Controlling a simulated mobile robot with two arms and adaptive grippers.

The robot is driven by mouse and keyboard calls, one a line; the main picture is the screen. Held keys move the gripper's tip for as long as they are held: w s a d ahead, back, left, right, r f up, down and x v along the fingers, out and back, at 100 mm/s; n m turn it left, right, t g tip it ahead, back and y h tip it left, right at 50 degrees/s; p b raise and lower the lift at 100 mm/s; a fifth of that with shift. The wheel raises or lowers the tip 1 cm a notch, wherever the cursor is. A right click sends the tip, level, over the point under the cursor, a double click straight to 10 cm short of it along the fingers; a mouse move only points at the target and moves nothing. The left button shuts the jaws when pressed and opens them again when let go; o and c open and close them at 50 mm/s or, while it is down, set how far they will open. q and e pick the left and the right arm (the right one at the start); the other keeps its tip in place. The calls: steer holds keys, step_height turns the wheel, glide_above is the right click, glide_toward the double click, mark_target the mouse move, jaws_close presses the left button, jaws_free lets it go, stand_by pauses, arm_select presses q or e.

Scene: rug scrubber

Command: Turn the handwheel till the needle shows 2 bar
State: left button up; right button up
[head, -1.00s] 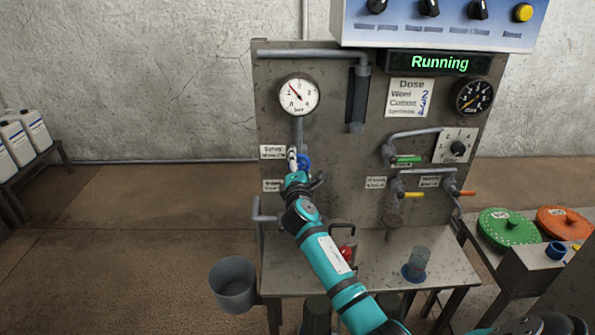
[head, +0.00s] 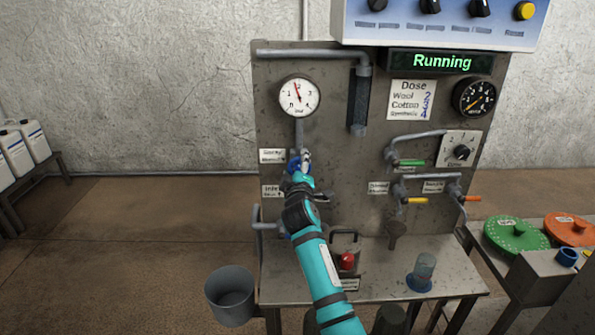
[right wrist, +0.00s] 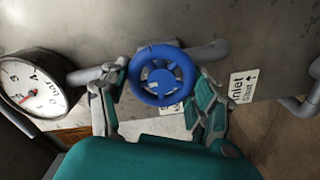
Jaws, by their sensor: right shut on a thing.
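The round white pressure gauge (head: 298,97) is on the upper left of the metal panel, with a red needle pointing nearly straight up, leaning slightly left. It also shows at the left of the right wrist view (right wrist: 32,88), partly cut off. The blue handwheel (head: 293,164) is below the gauge, partly hidden by my right gripper (head: 301,164). In the right wrist view the handwheel (right wrist: 162,58) sits between the two fingers of my right gripper (right wrist: 157,78), which is shut on it. My left gripper is not in view.
Pipes with green (head: 412,163), yellow (head: 415,200) and orange (head: 468,198) handles are to the right. A grey bucket (head: 230,294) is at lower left. The floor on the left is open.

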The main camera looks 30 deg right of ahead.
steer(key=shift+f+m, duration=0.3)
steer(key=shift+m, duration=0.3)
steer(key=o, duration=0.9)
steer(key=shift+c, duration=0.2)
steer(key=o, duration=0.3)
steer(key=shift+r, duration=0.2)
steer(key=v, duration=1.2)
steer(key=shift+f, duration=0.1)
